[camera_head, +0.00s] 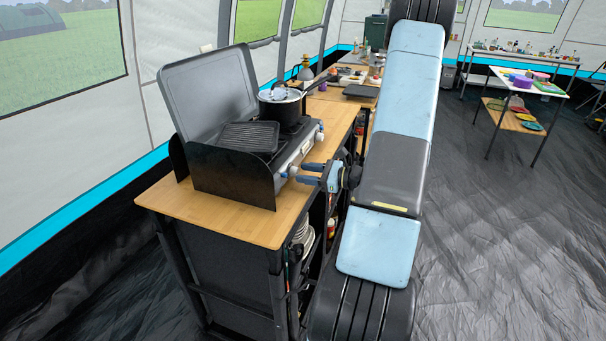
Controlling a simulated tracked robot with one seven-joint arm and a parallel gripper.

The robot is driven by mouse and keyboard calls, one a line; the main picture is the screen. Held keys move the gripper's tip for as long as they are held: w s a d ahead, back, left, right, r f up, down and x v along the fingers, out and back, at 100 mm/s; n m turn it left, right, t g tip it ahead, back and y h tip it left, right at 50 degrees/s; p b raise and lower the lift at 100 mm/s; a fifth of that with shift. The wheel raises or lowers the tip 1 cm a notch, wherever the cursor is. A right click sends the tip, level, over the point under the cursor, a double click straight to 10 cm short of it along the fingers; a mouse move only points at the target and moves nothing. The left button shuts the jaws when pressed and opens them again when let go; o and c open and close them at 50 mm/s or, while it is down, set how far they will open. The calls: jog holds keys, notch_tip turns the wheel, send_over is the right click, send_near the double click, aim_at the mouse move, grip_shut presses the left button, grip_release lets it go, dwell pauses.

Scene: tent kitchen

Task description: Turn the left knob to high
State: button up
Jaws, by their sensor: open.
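The camping stove (233,181) stands on the near end of the wooden counter, its grey lid (205,88) raised and its front panel facing right. The left knob (292,171) is at the near end of that panel, small and pale. The other knob (320,134) is at the far end. My gripper (301,173) points left at the panel, level with the left knob. Its blue fingers are open, with tips close to or around the knob; I cannot tell whether they touch it. The knob's setting is too small to read.
A grill plate (249,137) and a black pot (281,106) sit on the stove. The wooden counter (220,222) has bare room at its near end. Shelves below hold plates (303,238). Tables with items stand at the back right. Dark floor is clear to the right.

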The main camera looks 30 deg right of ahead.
jog(key=v, duration=1.2)
jog(key=shift+s, duration=0.1)
